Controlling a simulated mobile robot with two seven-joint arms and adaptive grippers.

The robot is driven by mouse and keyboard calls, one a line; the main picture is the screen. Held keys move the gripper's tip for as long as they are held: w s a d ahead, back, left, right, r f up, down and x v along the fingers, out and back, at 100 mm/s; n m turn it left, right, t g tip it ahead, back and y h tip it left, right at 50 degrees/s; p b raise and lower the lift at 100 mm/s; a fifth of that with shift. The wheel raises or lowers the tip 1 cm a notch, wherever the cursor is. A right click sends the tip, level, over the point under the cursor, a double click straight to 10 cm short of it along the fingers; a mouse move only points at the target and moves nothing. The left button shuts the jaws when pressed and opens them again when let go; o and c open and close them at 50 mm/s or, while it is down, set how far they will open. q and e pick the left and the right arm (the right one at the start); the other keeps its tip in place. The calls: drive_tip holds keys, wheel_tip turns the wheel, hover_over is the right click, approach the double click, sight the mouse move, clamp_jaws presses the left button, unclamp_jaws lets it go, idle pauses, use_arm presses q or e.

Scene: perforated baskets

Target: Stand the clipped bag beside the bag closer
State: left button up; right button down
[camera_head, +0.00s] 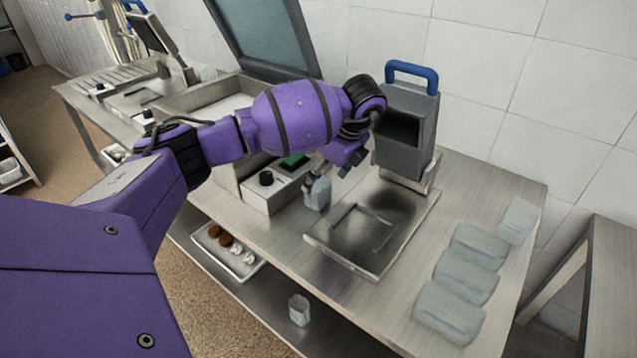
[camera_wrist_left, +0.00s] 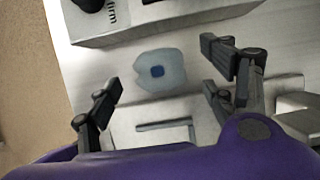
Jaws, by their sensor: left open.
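A pale, translucent blue bag (camera_head: 317,192) stands on the steel table, between the white control box and the metal plate. The bag closer (camera_head: 405,150) is a grey upright housing with a blue handle, behind the plate. My left gripper (camera_head: 350,160) is open and empty, above and to the right of the bag in the head view. Its spread fingers (camera_wrist_left: 160,78) also show in the left wrist view. My right gripper is out of view.
The shiny metal plate (camera_head: 345,240) lies before the closer. Several clear bags (camera_head: 465,278) lie at the table's right. A white control box (camera_head: 265,195) with a black knob and a raised glass lid (camera_head: 262,40) are at the left. A tray (camera_head: 215,238) sits on the lower shelf.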

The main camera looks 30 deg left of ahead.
sight(321, 179)
use_arm(q)
drive_tip(key=shift+v, duration=1.85)
